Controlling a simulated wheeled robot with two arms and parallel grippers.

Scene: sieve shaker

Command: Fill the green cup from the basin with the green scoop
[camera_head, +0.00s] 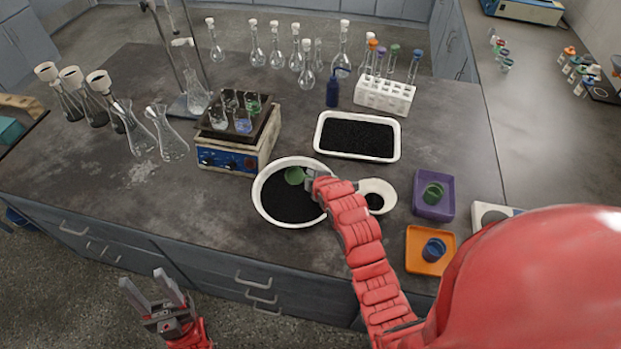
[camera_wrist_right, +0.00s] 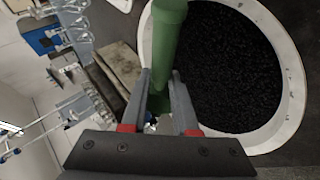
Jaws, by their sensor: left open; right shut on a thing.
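The white round basin (camera_head: 262,208) holds black granules and stands near the front middle of the bench. My right gripper (camera_head: 312,181) is shut on the green scoop (camera_head: 294,176) at the basin's upper right edge. The scoop's green handle (camera_wrist_right: 166,50) rises between the fingers in the right wrist view, beside the basin (camera_wrist_right: 291,70); whether it holds granules cannot be told. The green cup (camera_head: 433,192) stands on the purple tray (camera_head: 446,213) at the right. My left gripper (camera_head: 156,292) is open and empty, in front of the bench at lower left.
A white bowl (camera_head: 388,190) with some black material sits between basin and purple tray. A blue cup (camera_head: 433,249) stands on an orange tray (camera_head: 415,264). A white tray of black granules (camera_head: 396,142) lies behind. A shaker (camera_head: 232,157) with beakers and several flasks stand left.

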